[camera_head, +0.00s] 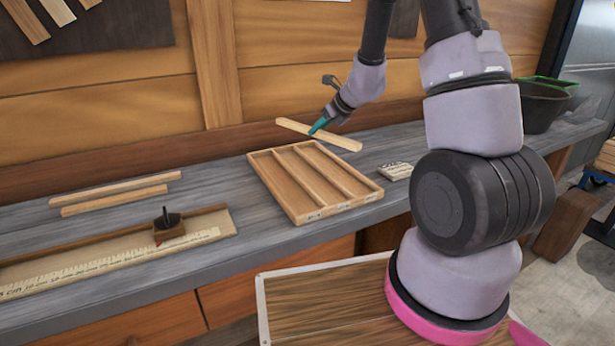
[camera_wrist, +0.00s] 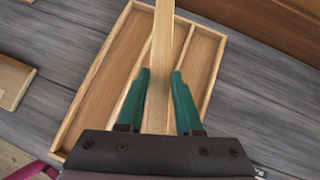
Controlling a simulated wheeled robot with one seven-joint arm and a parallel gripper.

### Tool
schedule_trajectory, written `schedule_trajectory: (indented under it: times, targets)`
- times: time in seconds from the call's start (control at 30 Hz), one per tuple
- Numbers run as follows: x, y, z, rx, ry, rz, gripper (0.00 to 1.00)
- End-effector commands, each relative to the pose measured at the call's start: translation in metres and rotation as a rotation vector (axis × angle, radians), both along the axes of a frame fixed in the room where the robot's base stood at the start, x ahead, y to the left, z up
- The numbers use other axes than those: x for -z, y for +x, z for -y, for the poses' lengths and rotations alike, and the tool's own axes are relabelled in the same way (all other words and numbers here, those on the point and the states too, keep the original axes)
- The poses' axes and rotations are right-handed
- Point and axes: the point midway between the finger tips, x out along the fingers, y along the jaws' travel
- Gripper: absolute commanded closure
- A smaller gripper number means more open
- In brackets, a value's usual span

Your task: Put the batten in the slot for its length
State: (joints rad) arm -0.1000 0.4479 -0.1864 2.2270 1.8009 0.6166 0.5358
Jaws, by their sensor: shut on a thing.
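My gripper (camera_head: 318,125) has teal fingers and is shut on a light wooden batten (camera_head: 340,140), held above the back of the slotted tray. In the wrist view the batten (camera_wrist: 163,40) runs between the fingers (camera_wrist: 158,95) and over the tray. The pale wooden tray (camera_head: 270,185) lies on the bench with several long slots split by dividers; it also shows in the wrist view (camera_wrist: 92,75). Small labels sit on its front edge, too small to read. The slots look empty where visible.
Two more battens (camera_head: 115,197) lie on the grey bench (camera_head: 225,255) at left. A measuring board (camera_head: 110,262) with a ruler and a sliding block (camera_head: 168,228) is in front of them. A small labelled block (camera_head: 395,171) lies right of the tray.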

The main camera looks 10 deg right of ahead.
Motion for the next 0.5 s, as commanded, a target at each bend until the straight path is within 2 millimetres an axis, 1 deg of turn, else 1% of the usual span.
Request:
schedule_trajectory:
  times: [0.03, 0.1, 0.17, 0.3, 0.4, 0.5]
  targets:
    - [0.009, -0.001, -0.007, -0.03, 0.005, -0.002, 1.0]
    - [0.019, -0.001, -0.015, -0.066, 0.01, 0.0, 1.0]
    - [0.031, -0.002, -0.019, -0.081, 0.014, 0.0, 1.0]
    - [0.058, -0.003, -0.02, -0.086, 0.014, 0.001, 1.0]
    - [0.07, -0.002, -0.02, -0.085, 0.013, 0.003, 1.0]
    - [0.078, -0.002, -0.02, -0.086, 0.013, 0.003, 1.0]
